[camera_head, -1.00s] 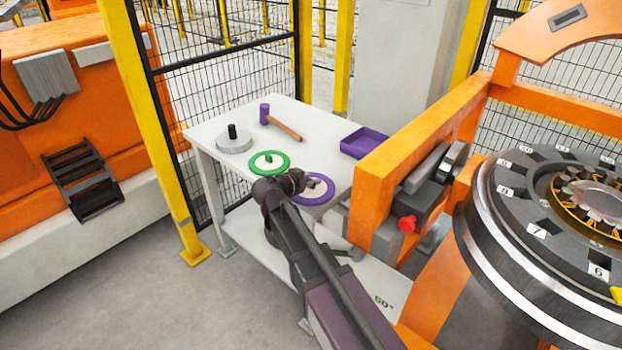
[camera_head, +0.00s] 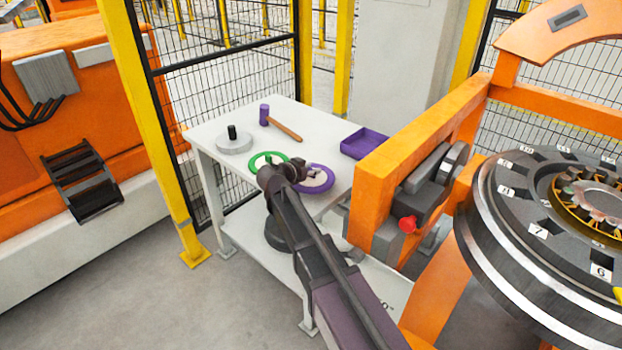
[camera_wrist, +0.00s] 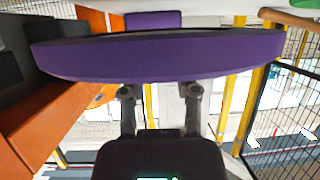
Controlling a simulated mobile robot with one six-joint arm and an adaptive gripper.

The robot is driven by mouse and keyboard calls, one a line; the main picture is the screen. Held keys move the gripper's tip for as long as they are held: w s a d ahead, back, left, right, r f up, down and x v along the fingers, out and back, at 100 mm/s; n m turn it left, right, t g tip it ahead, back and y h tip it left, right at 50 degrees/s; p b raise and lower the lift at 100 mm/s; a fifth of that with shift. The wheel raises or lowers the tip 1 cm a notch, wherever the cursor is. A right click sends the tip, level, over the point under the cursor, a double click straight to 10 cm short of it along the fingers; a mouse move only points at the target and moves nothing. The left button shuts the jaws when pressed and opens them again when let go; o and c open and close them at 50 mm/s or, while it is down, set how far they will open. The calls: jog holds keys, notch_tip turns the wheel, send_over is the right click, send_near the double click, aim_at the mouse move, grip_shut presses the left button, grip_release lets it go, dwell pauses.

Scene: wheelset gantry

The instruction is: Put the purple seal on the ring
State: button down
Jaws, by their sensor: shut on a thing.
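The purple seal (camera_head: 330,176) is a flat purple ring with a pale hub, over the near right part of the white table. My gripper (camera_head: 300,172) is shut on it, and my arm hides its left side. In the wrist view the purple seal (camera_wrist: 160,55) is seen edge-on, level across the fingertips of my gripper (camera_wrist: 160,92). Its exact height over the table is hard to tell. A green seal (camera_head: 253,163) lies just left of it, partly hidden by my arm. A round dark unit with a metal ring edge (camera_head: 480,240) and numbered slots stands at the right.
The white table (camera_head: 225,122) bears a grey disc (camera_head: 234,145) with a black post, a purple-headed hammer (camera_head: 284,129) and a purple tray (camera_head: 363,146). An orange frame (camera_head: 390,180) with a red knob (camera_head: 407,224) stands between table and round unit. A mesh fence is behind.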

aim_at(311, 178)
jog(key=shift+s+f+b, duration=0.1)
jog(key=shift+f+b, duration=1.05)
jog(key=shift+f, duration=0.4)
jog(key=shift+f, duration=0.2)
jog(key=shift+c, duration=1.8)
grip_release()
jog(key=p+v, duration=0.5)
jog(key=v, duration=0.9)
jog(key=shift+r, duration=0.1)
